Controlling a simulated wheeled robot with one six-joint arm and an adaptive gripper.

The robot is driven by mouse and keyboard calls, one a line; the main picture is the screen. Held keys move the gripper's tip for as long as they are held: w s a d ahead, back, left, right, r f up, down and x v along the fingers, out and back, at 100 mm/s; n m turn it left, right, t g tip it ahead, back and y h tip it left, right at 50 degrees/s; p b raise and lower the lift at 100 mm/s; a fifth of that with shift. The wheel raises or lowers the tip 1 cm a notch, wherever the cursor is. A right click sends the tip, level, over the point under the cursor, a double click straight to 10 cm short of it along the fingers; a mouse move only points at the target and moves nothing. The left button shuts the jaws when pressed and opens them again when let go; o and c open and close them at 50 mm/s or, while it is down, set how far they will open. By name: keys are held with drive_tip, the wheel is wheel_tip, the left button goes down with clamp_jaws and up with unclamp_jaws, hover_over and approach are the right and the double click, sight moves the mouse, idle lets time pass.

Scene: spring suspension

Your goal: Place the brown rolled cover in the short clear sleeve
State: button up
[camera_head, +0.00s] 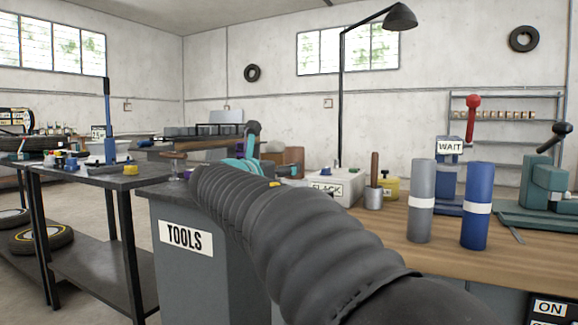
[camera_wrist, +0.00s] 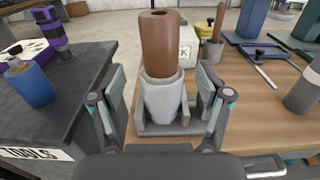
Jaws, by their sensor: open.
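The brown rolled cover (camera_wrist: 160,42) stands upright in the wrist view, a cylinder with a small hole in its top. Its lower end is hidden by a short pale grey, cup-like piece (camera_wrist: 165,103), perhaps the clear sleeve. My gripper (camera_wrist: 161,88) is open, with one finger at each side of the pale piece and gaps between. In the head view a brown cylinder (camera_head: 294,160) shows beyond my gripper (camera_head: 246,165), partly hidden by my arm.
Grey (camera_head: 421,200) and blue (camera_head: 478,205) banded cylinders stand on the wooden bench at right. A cup with a brown handle (camera_head: 375,187) and a white box (camera_head: 335,187) stand nearer the middle. A dark bench with a blue-purple tool (camera_wrist: 50,28) lies left.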

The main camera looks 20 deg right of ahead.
drive_tip(key=shift+v, duration=2.15)
drive_tip(key=s+d+f+m+g+y, duration=0.2)
drive_tip(key=s+f+m+g+y, duration=0.15)
drive_tip(key=s+f+m, duration=0.55)
drive_tip(key=s+a+f+m+g+y, duration=0.1)
drive_tip(key=s+a+f+m+y, duration=0.4)
drive_tip(key=s+f+m, duration=0.3)
drive_tip(key=s+a+f+m+g+y, duration=0.1)
drive_tip(key=s+a+f+m+y, duration=0.4)
drive_tip(key=s+f, duration=0.8)
wheel_tip(320, 180, down, 4)
drive_tip(key=a+m, duration=0.1)
drive_tip(key=m, duration=0.2)
drive_tip(key=shift+s+a+m+y, duration=0.2)
drive_tip(key=shift+a+m+y, duration=0.1)
drive_tip(key=shift+a+y, duration=0.1)
drive_tip(key=shift+f, duration=0.1)
